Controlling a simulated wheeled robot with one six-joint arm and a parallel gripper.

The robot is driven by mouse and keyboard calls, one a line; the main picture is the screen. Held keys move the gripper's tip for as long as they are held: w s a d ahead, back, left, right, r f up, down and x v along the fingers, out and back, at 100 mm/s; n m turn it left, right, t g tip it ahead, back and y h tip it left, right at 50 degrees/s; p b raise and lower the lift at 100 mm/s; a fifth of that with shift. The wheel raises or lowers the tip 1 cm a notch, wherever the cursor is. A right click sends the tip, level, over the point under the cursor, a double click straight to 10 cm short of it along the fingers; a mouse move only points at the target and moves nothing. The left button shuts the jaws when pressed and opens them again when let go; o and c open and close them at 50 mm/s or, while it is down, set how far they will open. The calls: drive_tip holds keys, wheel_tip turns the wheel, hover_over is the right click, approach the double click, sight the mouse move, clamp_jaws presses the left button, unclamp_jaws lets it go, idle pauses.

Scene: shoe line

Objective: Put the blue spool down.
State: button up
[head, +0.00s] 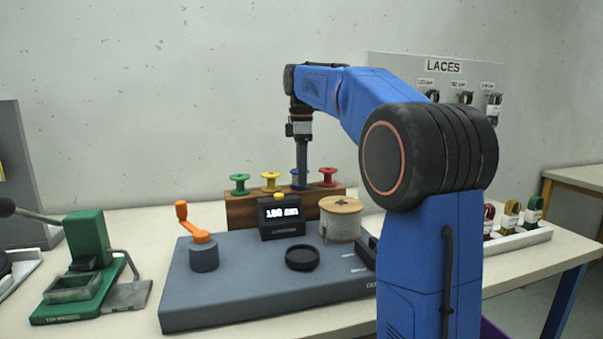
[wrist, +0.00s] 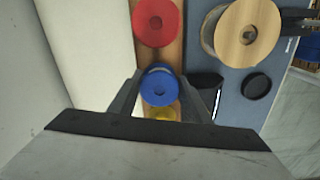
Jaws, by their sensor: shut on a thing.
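The blue spool (wrist: 159,88) sits between the two fingers of my gripper (wrist: 158,82) in the wrist view, and the gripper is shut on it. In the head view my gripper (head: 301,182) points straight down over the wooden rack (head: 240,210), and the blue spool (head: 299,184) is mostly hidden by the fingers. The spool is in line with the other spools, between the yellow spool (head: 271,181) and the red spool (head: 328,177). I cannot tell whether it touches the rack.
A green spool (head: 240,184) stands at the rack's left end. In front are a display box (head: 281,217), a large cord reel (head: 341,220) and an orange crank (head: 192,222) on a grey base (head: 240,290). A green press (head: 85,265) stands left. A laces board (head: 400,68) is behind my arm.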

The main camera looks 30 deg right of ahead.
drive_tip(key=shift+f, duration=0.15)
drive_tip(key=o, duration=1.2)
wheel_tip(320, 180, up, 12)
idle(0.5)
